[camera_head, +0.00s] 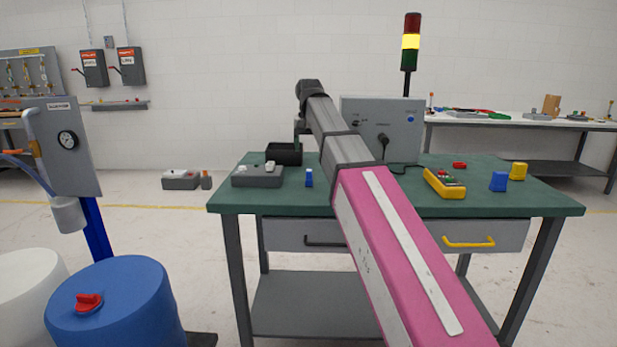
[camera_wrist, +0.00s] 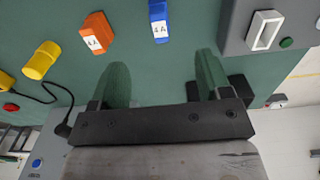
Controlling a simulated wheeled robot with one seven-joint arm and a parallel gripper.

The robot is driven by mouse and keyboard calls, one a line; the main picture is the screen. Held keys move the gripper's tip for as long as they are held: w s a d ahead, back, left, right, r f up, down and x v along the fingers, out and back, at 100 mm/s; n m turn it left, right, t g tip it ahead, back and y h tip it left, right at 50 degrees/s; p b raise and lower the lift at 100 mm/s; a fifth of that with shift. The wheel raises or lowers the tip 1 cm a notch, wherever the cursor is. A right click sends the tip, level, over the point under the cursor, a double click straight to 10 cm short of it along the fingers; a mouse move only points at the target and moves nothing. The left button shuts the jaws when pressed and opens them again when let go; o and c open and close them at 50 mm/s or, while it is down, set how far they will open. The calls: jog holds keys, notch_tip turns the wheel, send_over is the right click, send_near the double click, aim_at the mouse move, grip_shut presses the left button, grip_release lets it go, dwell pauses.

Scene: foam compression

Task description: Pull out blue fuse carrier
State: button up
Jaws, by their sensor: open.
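A small blue fuse carrier (camera_head: 309,178) stands on the green table, just right of a grey fuse box (camera_head: 257,176). In the wrist view the blue carrier (camera_wrist: 159,22), labelled 4A, is at the top, beyond my fingertips. An orange labelled carrier (camera_wrist: 97,33) is beside it; my arm hides that area in the head view. In the head view my gripper (camera_head: 298,143) hangs near the dark bin, apart from the carrier.
A dark bin (camera_head: 285,155) sits at the table's back left. A grey panel box (camera_head: 383,127) with a black plug and cable is behind. A yellow device (camera_head: 444,183), a red piece (camera_head: 459,165), a blue block (camera_head: 498,181) and a yellow block (camera_head: 518,171) lie right.

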aim_at(309, 170)
jog(key=shift+f, duration=0.1)
jog(key=shift+f, duration=4.45)
grip_shut()
jog(key=shift+r, duration=0.15)
jog(key=shift+r, duration=2.9)
